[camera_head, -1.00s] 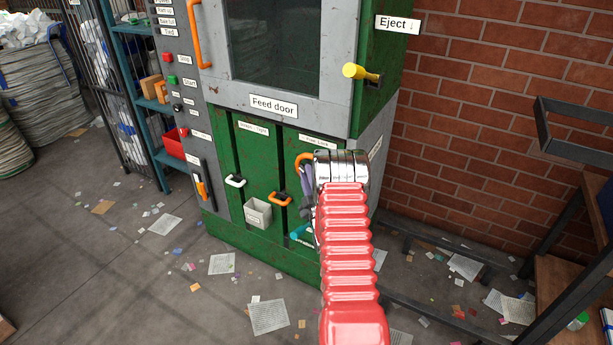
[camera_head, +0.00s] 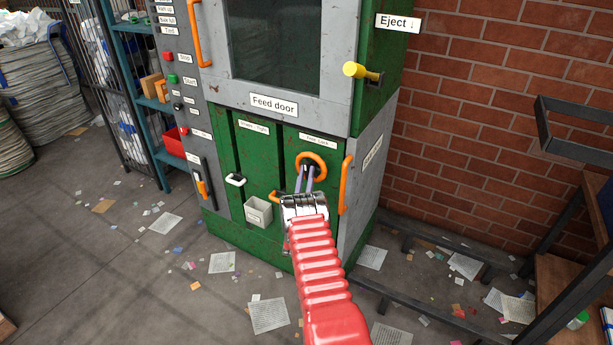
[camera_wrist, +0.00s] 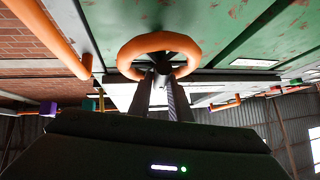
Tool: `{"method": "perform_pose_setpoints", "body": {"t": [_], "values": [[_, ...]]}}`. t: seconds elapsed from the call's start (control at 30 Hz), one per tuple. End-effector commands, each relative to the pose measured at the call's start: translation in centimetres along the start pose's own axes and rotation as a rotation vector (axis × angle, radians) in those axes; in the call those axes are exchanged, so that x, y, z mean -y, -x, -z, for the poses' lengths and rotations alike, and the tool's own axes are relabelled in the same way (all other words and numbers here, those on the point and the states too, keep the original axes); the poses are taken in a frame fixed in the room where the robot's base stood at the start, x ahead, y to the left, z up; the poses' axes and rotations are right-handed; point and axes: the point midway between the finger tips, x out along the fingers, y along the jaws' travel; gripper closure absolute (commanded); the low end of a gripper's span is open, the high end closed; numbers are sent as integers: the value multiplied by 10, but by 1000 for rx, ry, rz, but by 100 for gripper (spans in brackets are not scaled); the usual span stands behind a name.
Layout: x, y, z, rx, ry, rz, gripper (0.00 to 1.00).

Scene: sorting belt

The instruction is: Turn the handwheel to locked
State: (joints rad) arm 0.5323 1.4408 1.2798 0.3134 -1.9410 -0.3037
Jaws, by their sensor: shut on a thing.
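The handwheel is an orange ring (camera_head: 323,158) on the green door panel under a small label in the head view. The wheel also shows in the wrist view (camera_wrist: 190,45), directly ahead of the fingers. My gripper (camera_head: 309,178) reaches up to the wheel from below. In the wrist view, both fingers (camera_wrist: 160,92) reach into the lower part of the ring and are shut on the handwheel. The exact contact is partly hidden in shadow, and the wheel's hub is dark. The label text above the wheel is too small to read surely.
An orange vertical handle (camera_head: 345,185) stands just right of the wheel. A white handle (camera_head: 235,180) and a small grey bin (camera_head: 258,211) are at the left. Paper scraps litter the floor.

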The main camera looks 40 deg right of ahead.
Motion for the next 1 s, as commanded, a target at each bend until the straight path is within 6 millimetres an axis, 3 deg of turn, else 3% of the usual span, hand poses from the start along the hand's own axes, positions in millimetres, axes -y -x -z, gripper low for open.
{"method": "perform_pose_setpoints", "body": {"t": [0.7, 0.73, 1.0], "values": [[1, 5, -5, -6, -75, -72, 100], [1, 5, -5, -6, -75, -72, 81], [1, 3, -3, -12, -75, -74, 64]]}}
